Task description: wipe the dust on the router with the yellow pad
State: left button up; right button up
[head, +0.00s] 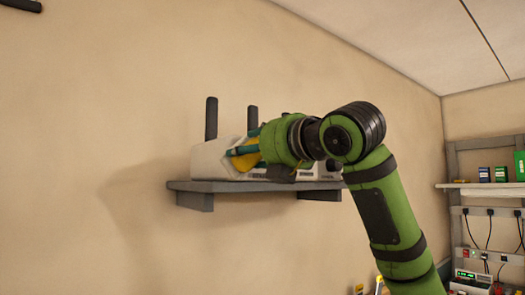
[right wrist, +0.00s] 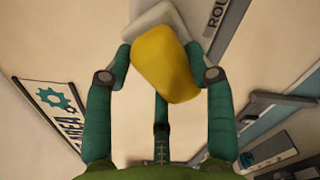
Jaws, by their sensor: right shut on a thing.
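The router (head: 208,158) is a white box with two dark upright antennas, sitting on a grey wall shelf. My right gripper (head: 243,152) is in front of the router and hides part of it. Its teal fingers are shut on the yellow pad (head: 248,163), which is tilted close to the router's front; I cannot tell if they touch. In the right wrist view the pad (right wrist: 166,65) is between the fingertips, with a pale block beyond it that may be a layer of the pad or the router. No dust can be made out. My left gripper is not in view.
The grey shelf (head: 185,186) stands out from a bare beige wall on brackets. At the far right is a rack (head: 487,187) with small boxes, cables and a device. The space left of the shelf is clear. A sign (right wrist: 62,115) shows in the right wrist view.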

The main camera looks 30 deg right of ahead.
jog(key=shift+a, duration=0.4)
jog(key=shift+d, duration=0.1)
jog(key=shift+s+d, duration=0.1)
jog(key=shift+s, duration=0.05)
jog(key=s, duration=0.2)
jog(key=s+b, duration=0.1)
jog(key=s, duration=0.2)
jog(key=shift+s+d, duration=0.35)
jog(key=shift+d, duration=0.05)
